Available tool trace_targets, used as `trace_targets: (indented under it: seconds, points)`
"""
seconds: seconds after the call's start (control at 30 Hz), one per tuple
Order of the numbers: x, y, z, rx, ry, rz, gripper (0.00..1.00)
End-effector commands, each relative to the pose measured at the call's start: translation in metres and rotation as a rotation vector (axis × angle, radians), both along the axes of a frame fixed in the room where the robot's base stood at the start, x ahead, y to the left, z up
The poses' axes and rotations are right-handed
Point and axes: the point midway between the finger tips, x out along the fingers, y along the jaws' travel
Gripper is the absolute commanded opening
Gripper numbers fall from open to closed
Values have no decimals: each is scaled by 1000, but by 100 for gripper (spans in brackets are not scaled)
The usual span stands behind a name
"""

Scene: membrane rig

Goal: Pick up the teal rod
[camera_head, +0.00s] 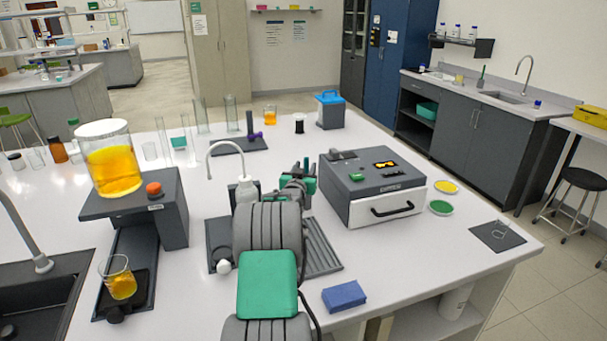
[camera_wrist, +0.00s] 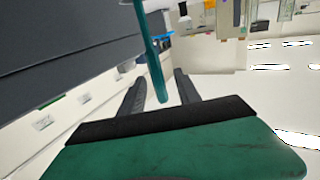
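The teal rod (camera_wrist: 154,55) shows in the wrist view. It runs down from the top edge, slightly tilted, and its lower end lies between the two fingers of my gripper (camera_wrist: 159,82). The fingers are apart, with a gap on each side of the rod, so my gripper is open and not clamped on it. In the head view my gripper (camera_head: 300,182) is above the dark ribbed tray, left of the grey machine.
The grey machine (camera_head: 371,187) with a white drawer stands close on the right. The ribbed tray (camera_head: 320,254) lies below. A blue block (camera_head: 344,296) lies in front; the right front bench is mostly clear.

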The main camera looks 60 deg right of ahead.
Motion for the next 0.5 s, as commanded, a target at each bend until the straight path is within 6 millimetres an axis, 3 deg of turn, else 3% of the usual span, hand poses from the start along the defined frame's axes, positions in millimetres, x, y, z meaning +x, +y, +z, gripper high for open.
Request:
trace_targets:
  seconds: [0.23,0.5]
  points:
    - [6,-37,1,1,0,-2,40]
    - [7,-42,-1,0,0,-3,40]
